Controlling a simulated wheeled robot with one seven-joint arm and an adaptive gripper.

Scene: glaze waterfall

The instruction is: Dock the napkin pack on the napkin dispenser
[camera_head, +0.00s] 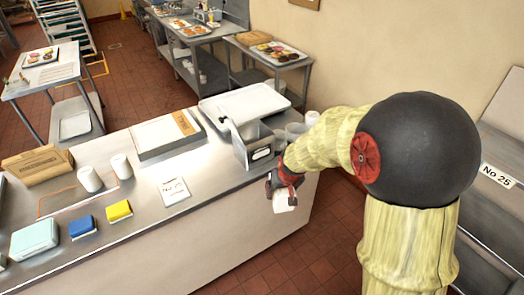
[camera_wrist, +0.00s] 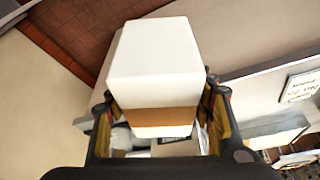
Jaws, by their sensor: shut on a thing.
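The napkin pack (camera_wrist: 155,62) is a white block with a brown band, held between the two fingers of my gripper (camera_wrist: 160,108) in the wrist view. In the head view my gripper (camera_head: 284,184) is at the right end of the counter, with the white pack (camera_head: 284,202) showing below it, beyond the counter's front edge. The dispenser's inside is not clear.
On the steel counter (camera_head: 140,189) stand a white tray (camera_head: 245,103), a flat box (camera_head: 165,135), a white card (camera_head: 174,191), white cups (camera_head: 89,179) and coloured boxes (camera_head: 119,211). Clear containers (camera_head: 296,131) stand beside the metal box, near my arm. Floor is open in front.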

